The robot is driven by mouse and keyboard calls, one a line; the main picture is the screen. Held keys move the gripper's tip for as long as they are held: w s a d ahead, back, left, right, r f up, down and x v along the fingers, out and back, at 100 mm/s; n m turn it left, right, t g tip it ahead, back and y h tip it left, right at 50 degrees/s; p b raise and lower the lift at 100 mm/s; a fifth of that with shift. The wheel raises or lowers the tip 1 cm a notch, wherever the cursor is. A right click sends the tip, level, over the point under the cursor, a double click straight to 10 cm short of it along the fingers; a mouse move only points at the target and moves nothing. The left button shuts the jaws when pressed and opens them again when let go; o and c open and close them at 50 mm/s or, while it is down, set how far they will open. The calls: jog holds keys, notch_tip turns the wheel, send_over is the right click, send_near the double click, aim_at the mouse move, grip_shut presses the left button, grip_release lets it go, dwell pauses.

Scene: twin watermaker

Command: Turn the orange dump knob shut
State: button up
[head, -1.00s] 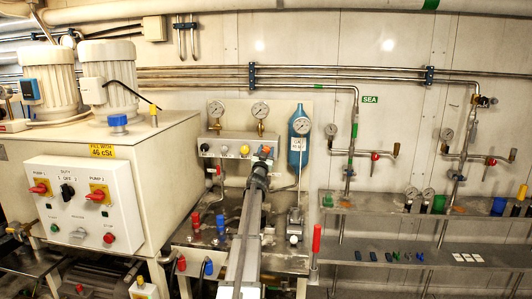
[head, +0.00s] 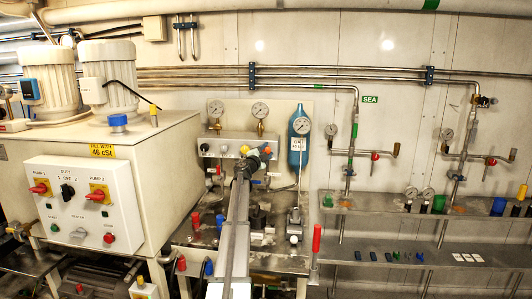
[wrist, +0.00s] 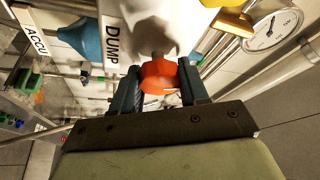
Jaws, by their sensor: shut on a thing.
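The orange dump knob (wrist: 158,77) sits between the two fingers of my gripper (wrist: 160,88) in the wrist view, and the gripper is shut on it. A label reading DUMP (wrist: 111,44) is just left of the knob. In the head view the orange knob (head: 267,149) shows at the right end of the grey valve block (head: 222,147). My gripper (head: 252,160) reaches up to it there, and its fingertips are hard to make out. The fingers partly hide the knob's sides.
A yellow knob (head: 244,150) is close to the left on the same block. A blue accumulator bottle (head: 299,142) stands close to the right. Pressure gauges (head: 260,110) are above. Red and blue handles (head: 220,222) stand on the bench below.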

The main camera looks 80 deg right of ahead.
jog(key=shift+s+r+m+y, duration=0.15)
jog(key=shift+m+y, duration=0.35)
jog(key=shift+m, duration=0.7)
jog(key=o, duration=1)
jog(key=shift+o, duration=0.2)
jog(key=shift+a, duration=0.1)
jog(key=v, duration=1.3)
jog(key=shift+w+a, duration=0.2)
jog(key=shift+w, duration=0.1)
